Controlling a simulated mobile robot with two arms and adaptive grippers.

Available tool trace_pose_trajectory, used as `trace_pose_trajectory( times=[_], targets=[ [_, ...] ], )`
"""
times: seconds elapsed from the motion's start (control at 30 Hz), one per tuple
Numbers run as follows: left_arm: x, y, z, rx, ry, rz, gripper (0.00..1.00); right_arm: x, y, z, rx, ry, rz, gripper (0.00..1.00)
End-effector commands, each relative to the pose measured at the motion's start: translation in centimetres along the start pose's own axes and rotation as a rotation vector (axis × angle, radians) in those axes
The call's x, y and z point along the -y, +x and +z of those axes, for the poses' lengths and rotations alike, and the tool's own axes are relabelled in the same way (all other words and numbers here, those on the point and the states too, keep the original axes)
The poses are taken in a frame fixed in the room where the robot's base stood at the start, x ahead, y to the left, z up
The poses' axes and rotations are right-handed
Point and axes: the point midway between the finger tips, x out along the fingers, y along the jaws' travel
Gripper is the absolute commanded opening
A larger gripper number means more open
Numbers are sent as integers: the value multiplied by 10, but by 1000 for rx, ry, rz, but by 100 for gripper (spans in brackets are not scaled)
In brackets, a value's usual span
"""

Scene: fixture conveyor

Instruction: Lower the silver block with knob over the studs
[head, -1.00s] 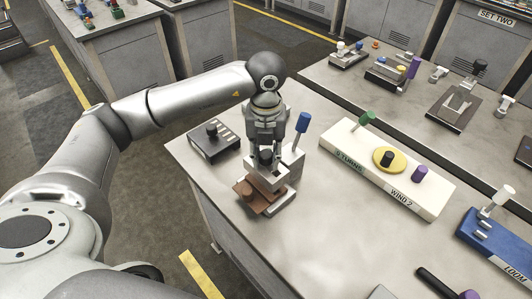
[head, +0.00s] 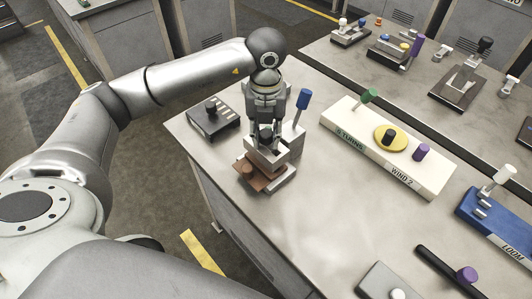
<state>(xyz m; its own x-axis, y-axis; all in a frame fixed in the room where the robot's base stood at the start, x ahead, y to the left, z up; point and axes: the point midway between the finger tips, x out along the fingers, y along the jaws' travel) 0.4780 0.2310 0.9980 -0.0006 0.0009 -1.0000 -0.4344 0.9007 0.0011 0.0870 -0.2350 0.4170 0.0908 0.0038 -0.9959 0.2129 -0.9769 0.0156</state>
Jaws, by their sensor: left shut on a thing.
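My left gripper (head: 266,131) points down over the fixture at the near end of the table. It is shut on the dark knob of the silver block (head: 262,155). The block sits just above or on a brown copper-coloured piece (head: 247,178) on the fixture's grey base (head: 283,181). I cannot tell whether the block touches what is under it. The studs are hidden by the block and gripper. A blue-handled lever (head: 303,99) rises from the fixture behind and right of the gripper. My right gripper is out of view.
A dark slotted block with a black knob (head: 213,121) stands left of the fixture. A white winding board (head: 389,147) lies to the right, with a blue loom fixture (head: 497,219) beyond. The bare tabletop (head: 310,230) in front is clear.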

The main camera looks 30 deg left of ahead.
Motion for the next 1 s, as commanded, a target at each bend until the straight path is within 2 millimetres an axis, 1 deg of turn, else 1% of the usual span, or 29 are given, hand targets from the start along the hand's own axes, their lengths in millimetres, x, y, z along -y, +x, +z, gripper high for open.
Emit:
trace_pose_trajectory(
  times=[0.7, 1.0],
  targets=[
    [0, 23, 0, 1, 0, -1, 0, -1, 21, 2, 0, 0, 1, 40],
    [0, 23, 0, 1, 0, -1, 0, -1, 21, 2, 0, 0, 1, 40]
  ],
)
